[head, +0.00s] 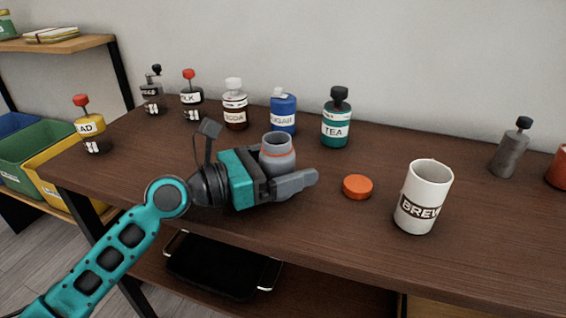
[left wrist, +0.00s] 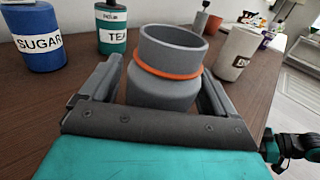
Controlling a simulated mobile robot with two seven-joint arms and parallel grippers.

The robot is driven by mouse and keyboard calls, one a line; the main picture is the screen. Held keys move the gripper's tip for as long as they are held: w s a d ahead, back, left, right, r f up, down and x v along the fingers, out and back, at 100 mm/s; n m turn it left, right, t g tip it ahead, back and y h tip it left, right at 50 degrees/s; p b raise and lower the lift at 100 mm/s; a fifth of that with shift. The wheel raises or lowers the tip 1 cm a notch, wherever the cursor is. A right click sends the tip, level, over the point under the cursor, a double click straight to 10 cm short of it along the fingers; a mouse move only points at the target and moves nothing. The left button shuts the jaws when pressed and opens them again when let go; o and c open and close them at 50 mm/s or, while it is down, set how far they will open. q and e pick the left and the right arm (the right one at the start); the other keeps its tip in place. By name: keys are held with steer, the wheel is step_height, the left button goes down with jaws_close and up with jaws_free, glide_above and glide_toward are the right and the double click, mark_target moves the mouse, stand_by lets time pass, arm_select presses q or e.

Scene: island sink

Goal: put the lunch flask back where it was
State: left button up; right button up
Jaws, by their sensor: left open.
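The lunch flask is a grey, open-topped container (head: 278,148) with an orange ring below its neck. It stands upright on the brown table, and its lower part is hidden by my gripper in the head view. My left gripper (head: 295,178) is open, with one finger on each side of the flask. In the left wrist view the flask (left wrist: 168,68) stands between the two spread fingers, with a gap showing on the right side. An orange round lid (head: 357,187) lies flat on the table to the right of the gripper.
A white BREW mug (head: 424,197) stands right of the lid. Behind the flask stand a blue SUGAR jar (head: 283,113), a green TEA bottle (head: 336,122) and a SODA bottle (head: 235,108). A grey bottle (head: 509,152) stands far right. The table between mug and grey bottle is clear.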

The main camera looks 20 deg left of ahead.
arm_select(q)
steer(key=shift+r, duration=0.25)
steer(key=shift+s+a+f, duration=0.15)
steer(key=shift+s+a, duration=0.1)
steer(key=v, duration=0.9)
steer(key=shift+s+a, duration=0.2)
steer(key=shift+v, duration=0.85)
